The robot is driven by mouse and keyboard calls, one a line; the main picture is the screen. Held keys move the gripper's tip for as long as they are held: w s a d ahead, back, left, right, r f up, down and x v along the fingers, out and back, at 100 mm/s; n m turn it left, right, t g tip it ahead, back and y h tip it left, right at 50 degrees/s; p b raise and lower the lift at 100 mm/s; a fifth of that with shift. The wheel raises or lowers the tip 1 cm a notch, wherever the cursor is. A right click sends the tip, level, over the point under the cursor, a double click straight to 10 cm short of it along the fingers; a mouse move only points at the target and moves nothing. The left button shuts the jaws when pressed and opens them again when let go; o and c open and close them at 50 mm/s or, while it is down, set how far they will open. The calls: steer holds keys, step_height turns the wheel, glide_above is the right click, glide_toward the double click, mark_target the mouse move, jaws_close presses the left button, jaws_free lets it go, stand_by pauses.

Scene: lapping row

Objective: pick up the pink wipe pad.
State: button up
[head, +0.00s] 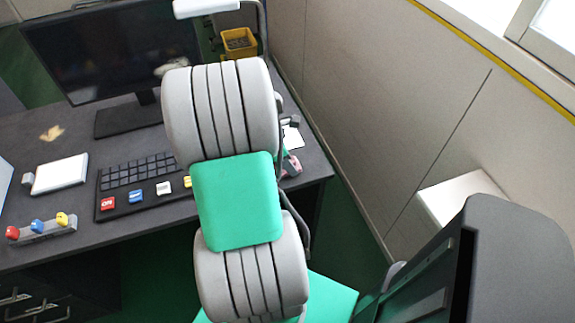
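A small pink item (292,164), which may be the pink wipe pad, lies near the right end of the dark desk (312,160). Only part of it shows, because my grey and green arm covers its left side. My arm rises through the middle of the view, in front of the desk. My gripper cannot be made out; the arm's own links hide whatever is behind them.
A monitor (115,50), a black keypad (135,180), a white box (60,174) and a strip with coloured knobs (40,228) occupy the desk. A yellow bin (238,42) stands at the back. A wall panel (365,110) and a dark bulky object (450,265) are right.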

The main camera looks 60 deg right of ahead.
steer(key=c, duration=0.9)
steer(key=shift+r, duration=0.55)
steer(key=shift+c, duration=0.2)
steer(key=s+a+r+p, duration=0.2)
steer(key=s+a+r, duration=0.5)
steer(key=a+r, duration=0.5)
steer(key=shift+p, duration=0.3)
